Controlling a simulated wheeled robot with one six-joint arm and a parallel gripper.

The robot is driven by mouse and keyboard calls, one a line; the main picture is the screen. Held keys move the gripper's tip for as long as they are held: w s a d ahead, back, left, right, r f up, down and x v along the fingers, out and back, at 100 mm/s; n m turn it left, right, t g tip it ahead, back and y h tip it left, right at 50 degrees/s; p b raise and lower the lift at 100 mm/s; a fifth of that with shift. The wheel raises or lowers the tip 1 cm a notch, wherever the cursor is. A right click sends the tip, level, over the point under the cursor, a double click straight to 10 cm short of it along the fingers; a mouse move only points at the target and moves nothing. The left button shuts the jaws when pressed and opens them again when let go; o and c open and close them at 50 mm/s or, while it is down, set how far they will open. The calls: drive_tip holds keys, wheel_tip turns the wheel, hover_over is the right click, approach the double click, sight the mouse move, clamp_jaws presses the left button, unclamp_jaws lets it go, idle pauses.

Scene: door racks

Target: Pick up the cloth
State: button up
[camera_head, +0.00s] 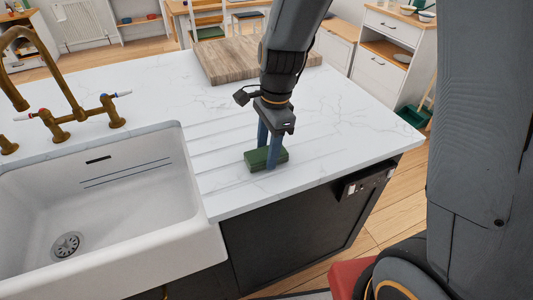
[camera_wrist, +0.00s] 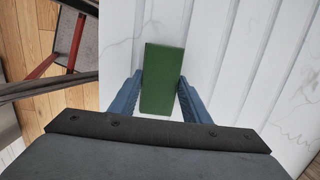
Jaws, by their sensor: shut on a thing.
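The only cloth-like thing near my gripper is a green block-shaped piece (camera_head: 256,160) on the white counter, right of the sink. It looks like a folded cloth or sponge; I cannot tell which. In the wrist view the green piece (camera_wrist: 162,75) stands out lengthwise between the fingers. My gripper (camera_head: 268,160) points down with its blue fingers on either side of the piece, shut on it. The fingers also show in the wrist view (camera_wrist: 160,95). The piece seems to be at the counter surface; I cannot tell whether it is lifted.
The white sink (camera_head: 100,200) with a brass tap (camera_head: 70,110) is to the left. A wooden board (camera_head: 225,62) lies behind my gripper. The marble counter (camera_head: 350,110) is clear to the right, up to its edge above a dark appliance (camera_head: 290,230).

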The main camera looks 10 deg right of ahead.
sight(267, 152)
wheel_tip(267, 152, up, 10)
drive_tip(key=b, duration=0.1)
drive_tip(key=o, duration=0.6)
drive_tip(key=shift+f, duration=0.1)
drive_tip(key=c, duration=0.4)
